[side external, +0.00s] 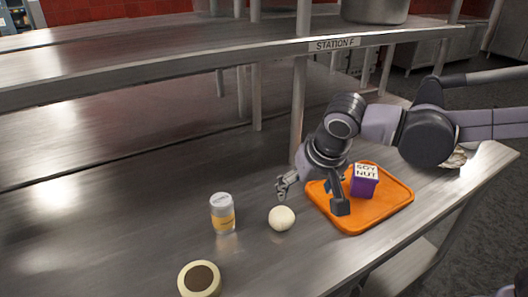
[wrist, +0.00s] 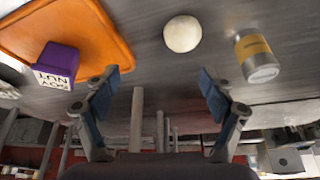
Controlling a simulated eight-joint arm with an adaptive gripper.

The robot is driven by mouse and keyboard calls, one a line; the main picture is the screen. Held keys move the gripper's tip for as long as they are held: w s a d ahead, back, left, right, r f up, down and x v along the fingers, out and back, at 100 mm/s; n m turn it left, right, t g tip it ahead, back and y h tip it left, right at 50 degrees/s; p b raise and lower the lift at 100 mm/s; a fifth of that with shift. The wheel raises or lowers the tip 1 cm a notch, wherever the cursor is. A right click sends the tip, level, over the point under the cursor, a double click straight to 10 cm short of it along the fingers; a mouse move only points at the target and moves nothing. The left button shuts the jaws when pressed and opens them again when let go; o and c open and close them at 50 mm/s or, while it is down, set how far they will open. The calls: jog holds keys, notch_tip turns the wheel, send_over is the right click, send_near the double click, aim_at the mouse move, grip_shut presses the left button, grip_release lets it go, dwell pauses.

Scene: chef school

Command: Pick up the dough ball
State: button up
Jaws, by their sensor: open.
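The dough ball (side external: 282,218) is a small cream-white ball on the steel table, left of the orange tray in the side view. It also shows in the wrist view (wrist: 183,34), at top centre, beyond my fingertips. The ball is apart from both fingers.
A glass shaker with a yellow band (side external: 222,214) stands left of the ball. An orange tray (side external: 390,212) holds a purple box labelled SOY NUT (side external: 364,181). A round cream container with a dark top (side external: 199,279) is at the front. A shelf (side external: 200,72) and posts stand behind.

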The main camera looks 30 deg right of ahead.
aim_at(282, 213)
jog(key=w+a+f+m, duration=0.1)
jog(key=a, duration=0.3)
jog(key=shift+h, duration=0.3)
jog(key=shift+x, duration=5.1)
jog(key=shift+s+a, duration=0.1)
jog(key=shift+s, duration=0.1)
jog(key=c, duration=1.3)
